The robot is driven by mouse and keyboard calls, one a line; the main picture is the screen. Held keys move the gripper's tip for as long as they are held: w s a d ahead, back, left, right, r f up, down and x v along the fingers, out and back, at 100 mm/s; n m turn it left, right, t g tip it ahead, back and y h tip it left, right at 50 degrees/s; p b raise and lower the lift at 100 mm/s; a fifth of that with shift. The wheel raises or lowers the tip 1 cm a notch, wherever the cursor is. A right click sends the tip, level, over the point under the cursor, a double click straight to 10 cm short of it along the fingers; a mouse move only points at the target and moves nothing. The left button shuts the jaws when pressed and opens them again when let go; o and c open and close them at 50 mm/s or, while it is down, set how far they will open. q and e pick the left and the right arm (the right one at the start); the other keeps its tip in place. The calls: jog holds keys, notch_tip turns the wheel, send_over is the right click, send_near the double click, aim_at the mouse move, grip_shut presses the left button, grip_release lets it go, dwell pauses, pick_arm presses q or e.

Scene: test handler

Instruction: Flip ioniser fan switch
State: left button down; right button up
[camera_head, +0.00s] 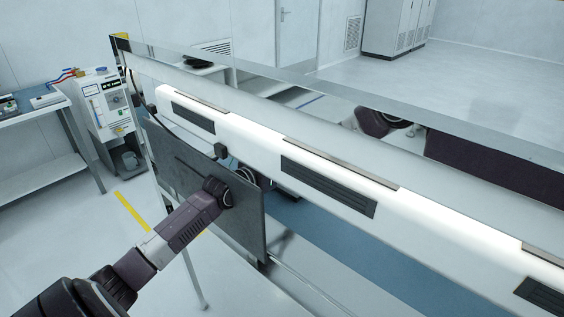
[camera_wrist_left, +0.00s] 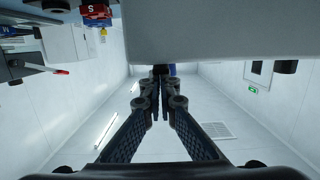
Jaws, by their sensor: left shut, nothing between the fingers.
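The long white ioniser bar (camera_head: 250,138) with dark vent grilles (camera_head: 328,186) runs diagonally across the head view. A small black block (camera_head: 220,150) sits at its lower edge; I cannot tell if it is the switch. My left arm reaches up from the lower left to a dark panel, and its gripper is not clearly visible there. In the left wrist view my left gripper (camera_wrist_left: 160,84) is shut and empty. Its fingertips are close to a small dark piece (camera_wrist_left: 160,70) at the edge of a pale housing (camera_wrist_left: 220,30); contact is unclear. My right gripper is out of sight.
The dark panel (camera_head: 180,170) hangs right by my left wrist. A clear sheet (camera_head: 300,85) runs above and behind the bar. A white cabinet unit (camera_head: 105,105) and a side table (camera_head: 40,112) stand at the left. Open floor (camera_head: 470,75) lies behind.

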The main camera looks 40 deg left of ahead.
pick_arm(q)
jog(key=s+r, duration=0.2)
jog(key=s, duration=0.9)
jog(key=shift+s+a, duration=0.25)
jog(key=shift+a, duration=0.2)
jog(key=shift+f, duration=0.1)
